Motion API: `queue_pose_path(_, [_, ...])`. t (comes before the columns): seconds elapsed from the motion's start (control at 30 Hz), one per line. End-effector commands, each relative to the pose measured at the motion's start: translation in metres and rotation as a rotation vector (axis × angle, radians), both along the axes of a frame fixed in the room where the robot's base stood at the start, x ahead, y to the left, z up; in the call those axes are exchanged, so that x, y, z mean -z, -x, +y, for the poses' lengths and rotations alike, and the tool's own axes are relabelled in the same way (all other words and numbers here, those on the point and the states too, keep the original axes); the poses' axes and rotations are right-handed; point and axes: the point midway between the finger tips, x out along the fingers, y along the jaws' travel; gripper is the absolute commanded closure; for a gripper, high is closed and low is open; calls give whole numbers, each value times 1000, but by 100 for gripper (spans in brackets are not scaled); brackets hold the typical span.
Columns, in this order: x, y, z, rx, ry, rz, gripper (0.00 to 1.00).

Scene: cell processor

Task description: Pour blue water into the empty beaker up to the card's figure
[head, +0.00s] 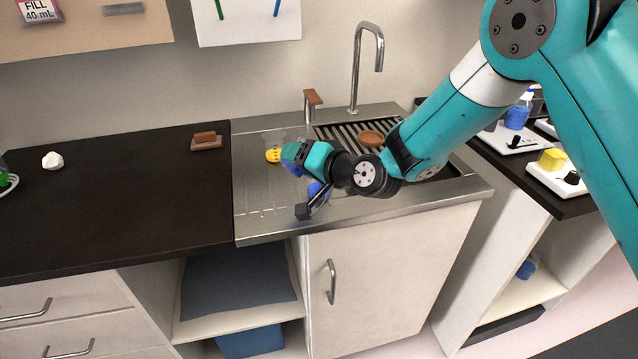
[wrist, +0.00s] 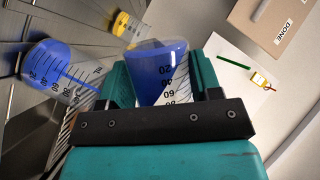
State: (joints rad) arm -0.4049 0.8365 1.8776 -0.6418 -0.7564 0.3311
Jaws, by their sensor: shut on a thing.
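My gripper (head: 296,157) is above the steel counter left of the sink, and in the wrist view its jaws (wrist: 163,78) are shut on a clear beaker of blue water (wrist: 158,70) with a printed scale. In the head view the gripper mostly hides that beaker. A second vessel with blue liquid (wrist: 62,72) is to the left in the wrist view; a blue part (head: 316,190) shows beside my wrist in the head view. A beaker with yellow contents (head: 273,156) stands behind the gripper. The card (head: 40,10) reads "FILL 40 mL".
The sink with its tap (head: 356,70) and a brown dish (head: 371,138) lies right of the gripper. A brown block (head: 206,141) sits on the dark counter (head: 120,190), which is mostly clear. Scales and a blue bottle (head: 517,115) stand at the right.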

Motion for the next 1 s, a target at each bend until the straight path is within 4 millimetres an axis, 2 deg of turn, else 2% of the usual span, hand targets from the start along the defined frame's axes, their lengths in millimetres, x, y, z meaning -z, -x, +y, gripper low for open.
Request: queue_pose_path(1.0, [2, 0, 0, 1, -41, 24, 90])
